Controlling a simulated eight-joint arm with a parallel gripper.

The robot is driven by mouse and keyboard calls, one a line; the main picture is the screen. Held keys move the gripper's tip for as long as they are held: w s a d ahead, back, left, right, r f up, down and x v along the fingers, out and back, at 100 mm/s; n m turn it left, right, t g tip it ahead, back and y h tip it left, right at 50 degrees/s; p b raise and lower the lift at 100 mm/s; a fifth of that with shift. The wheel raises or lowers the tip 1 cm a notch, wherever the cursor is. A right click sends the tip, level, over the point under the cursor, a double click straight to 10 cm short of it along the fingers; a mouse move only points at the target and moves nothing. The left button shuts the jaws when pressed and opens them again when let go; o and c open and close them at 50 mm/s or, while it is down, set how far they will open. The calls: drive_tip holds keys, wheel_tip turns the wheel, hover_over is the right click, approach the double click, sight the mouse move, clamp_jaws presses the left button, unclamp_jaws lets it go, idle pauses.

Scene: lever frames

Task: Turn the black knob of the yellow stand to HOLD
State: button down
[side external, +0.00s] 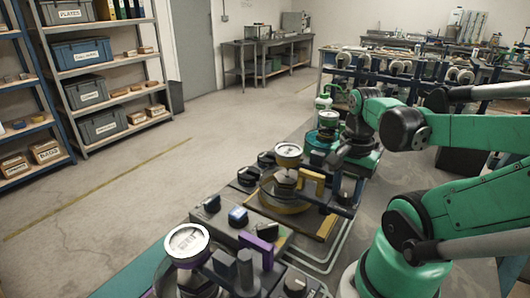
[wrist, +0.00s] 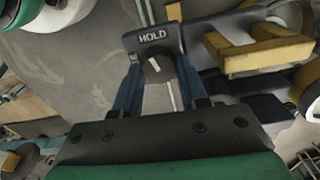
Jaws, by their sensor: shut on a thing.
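The yellow stand (side external: 318,228) is in the middle of the side view, with a round white-faced gauge on top and a yellow lever. In the wrist view its yellow lever (wrist: 262,52) is at upper right. The black knob (wrist: 155,68) sits on a dark plate marked HOLD above it. A second label at the plate's left is partly covered by a finger.
A stand with a purple lever (side external: 257,250) is in front of the yellow one; a green stand (side external: 328,122) is behind. Several black knobs and switches line the left side of the row. Shelves (side external: 100,60) stand at far left, with clear floor between.

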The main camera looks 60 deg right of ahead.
sight(346, 192)
idle(0.4)
drive_tip(key=shift+c, duration=2.4)
unclamp_jaws()
drive_tip(key=shift+r, duration=2.85)
drive_tip(key=w+n+t, duration=0.1)
drive_tip(key=w+n, duration=0.1)
drive_tip(key=w, duration=0.1)
drive_tip(key=w+n+t+h, duration=0.1)
drive_tip(key=w, duration=0.2)
drive_tip(key=w+a+n+t, duration=0.1)
drive_tip(key=w+n+t, duration=0.1)
drive_tip(key=w, duration=0.1)
drive_tip(key=shift+r+n, duration=0.25)
drive_tip(key=shift+n, duration=0.05)
drive_tip(key=w+a+r+n+t, duration=0.2)
drive_tip(key=w+a+n+t, duration=0.25)
drive_tip(key=w+n, duration=0.2)
drive_tip(key=s+a+f+n+g+y, duration=0.1)
drive_tip(key=a+f+n, duration=0.3)
drive_tip(key=a+n, duration=0.2)
drive_tip(key=shift+s+a, duration=0.2)
drive_tip(key=shift+a, duration=0.1)
